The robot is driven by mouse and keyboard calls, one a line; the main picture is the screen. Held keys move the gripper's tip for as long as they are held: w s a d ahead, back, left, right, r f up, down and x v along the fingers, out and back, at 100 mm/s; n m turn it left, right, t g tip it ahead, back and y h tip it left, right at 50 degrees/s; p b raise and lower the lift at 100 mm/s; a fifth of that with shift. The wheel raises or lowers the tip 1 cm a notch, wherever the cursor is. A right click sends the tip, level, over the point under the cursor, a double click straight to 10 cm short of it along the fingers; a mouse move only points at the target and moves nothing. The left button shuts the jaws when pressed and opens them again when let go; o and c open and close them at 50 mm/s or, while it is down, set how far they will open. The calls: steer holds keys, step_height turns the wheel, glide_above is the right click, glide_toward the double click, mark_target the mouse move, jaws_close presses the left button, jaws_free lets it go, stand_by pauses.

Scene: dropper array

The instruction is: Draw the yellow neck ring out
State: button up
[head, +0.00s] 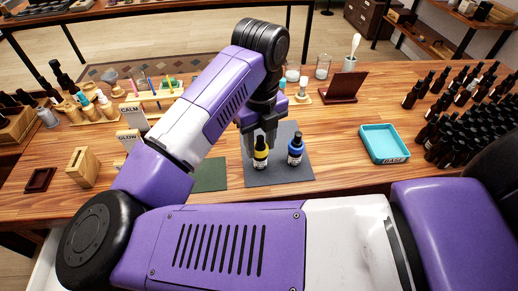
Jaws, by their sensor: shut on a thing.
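A dark bottle with a yellow band (261,155) stands upright on the dark grey mat (285,172). My gripper (260,138) is directly over it, pointing down, and its fingers are shut on the top of this bottle. The fingers partly hide the bottle's neck, and a neck ring cannot be made out apart from the yellow colour. A similar bottle with blue (295,153) stands to the right on the same mat, apart from my gripper, with its dark top in view.
A turquoise tray (384,158) lies to the right, with many dark bottles (470,115) beyond it. A brown stand (343,88) is behind. A wooden block (83,167) and sign cards (132,115) are at left. The wood between mat and tray is clear.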

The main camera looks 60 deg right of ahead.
jaws_close()
steer(key=shift+r, duration=0.65)
steer(key=shift+r+p, duration=2.1)
steer(key=shift+r, duration=2.05)
